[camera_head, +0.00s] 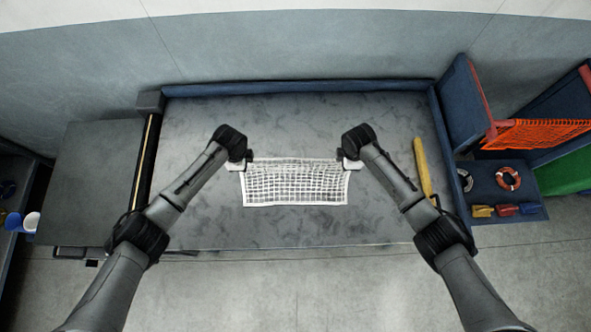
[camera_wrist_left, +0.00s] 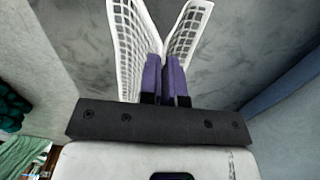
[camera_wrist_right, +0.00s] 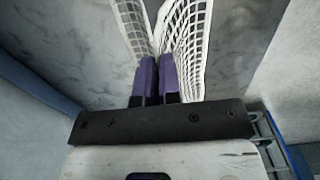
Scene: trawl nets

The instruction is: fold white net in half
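The white net (camera_head: 296,190) lies in the middle of the grey table in the head view, a wide rectangle with a white border. Its far edge is at the two grippers. My left gripper (camera_head: 244,164) is at the net's far left corner; in the left wrist view its purple fingers (camera_wrist_left: 165,75) are closed together on the white net (camera_wrist_left: 130,45), which spreads out on both sides of them. My right gripper (camera_head: 343,164) is at the far right corner; in the right wrist view its purple fingers (camera_wrist_right: 158,75) are closed on the net (camera_wrist_right: 187,40). The pinched cloth between the fingers is hidden.
The grey table (camera_head: 220,225) is otherwise clear around the net. A yellow bar (camera_head: 422,168) lies near its right side. A blue padded wall (camera_head: 300,87) runs along the back. At the right, a blue shelf holds an orange net (camera_head: 540,131) and a ring buoy (camera_head: 508,178).

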